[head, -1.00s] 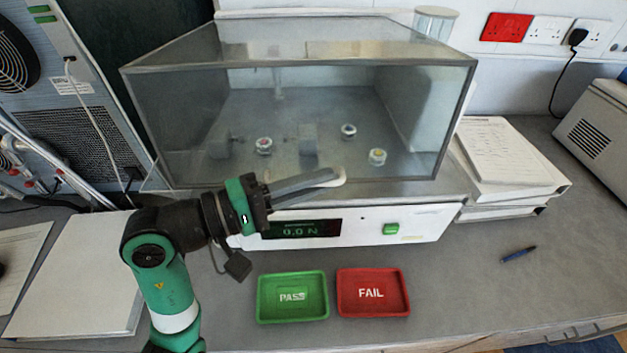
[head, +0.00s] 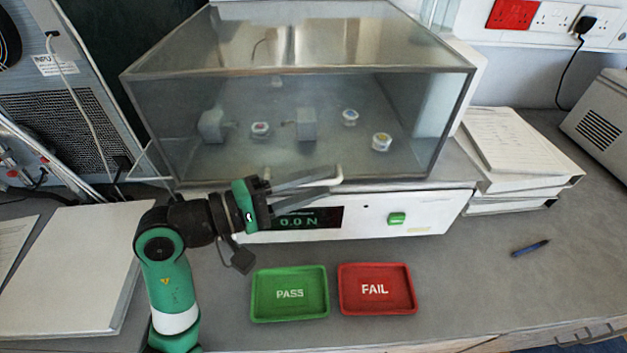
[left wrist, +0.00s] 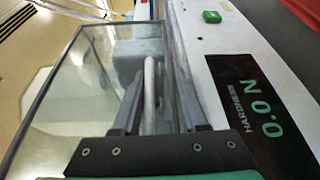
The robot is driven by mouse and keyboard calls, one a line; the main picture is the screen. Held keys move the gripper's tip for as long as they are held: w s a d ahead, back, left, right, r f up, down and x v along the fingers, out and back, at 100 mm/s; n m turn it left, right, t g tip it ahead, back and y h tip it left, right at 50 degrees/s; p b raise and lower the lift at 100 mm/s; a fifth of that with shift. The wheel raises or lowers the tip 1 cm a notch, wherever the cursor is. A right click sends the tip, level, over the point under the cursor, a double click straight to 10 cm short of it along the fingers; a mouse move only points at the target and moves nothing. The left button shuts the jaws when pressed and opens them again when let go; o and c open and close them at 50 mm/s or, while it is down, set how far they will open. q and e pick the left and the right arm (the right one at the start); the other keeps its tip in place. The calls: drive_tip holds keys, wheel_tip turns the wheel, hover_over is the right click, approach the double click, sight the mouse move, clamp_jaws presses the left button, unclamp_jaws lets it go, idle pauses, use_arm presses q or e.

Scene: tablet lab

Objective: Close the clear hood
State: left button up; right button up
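The clear hood (head: 160,125) is a glassy box with grey edges, seen over the tester (head: 440,213) in the head view. Its front lower edge is close above the tester's white front; I cannot tell whether it touches. A pale bar handle (head: 337,176) sticks out low on the hood's front, and it also shows in the left wrist view (left wrist: 150,85). My left gripper (head: 325,182) is at this handle. Its two fingers lie either side of the bar with visible gaps, so it looks open around it. My right gripper is out of view.
Small round pieces and grey blocks (head: 306,124) sit under the hood. A green PASS tray (head: 290,317) and a red FAIL tray (head: 378,309) lie in front. Binders (head: 520,165) and a blue pen (head: 531,248) lie at right. The front right bench is clear.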

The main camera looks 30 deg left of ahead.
use_arm(q)
drive_tip(key=shift+o, duration=0.2)
drive_tip(key=shift+r, duration=0.2)
drive_tip(key=shift+s, duration=0.15)
drive_tip(key=shift+s+a+r, duration=0.1)
drive_tip(key=shift+s+a, duration=0.15)
drive_tip(key=shift+s, duration=0.05)
drive_tip(key=p+v, duration=0.1)
drive_tip(key=v, duration=0.9)
drive_tip(key=shift+s+a+p, duration=0.2)
drive_tip(key=shift+s+p, duration=0.05)
drive_tip(key=shift+p, duration=0.05)
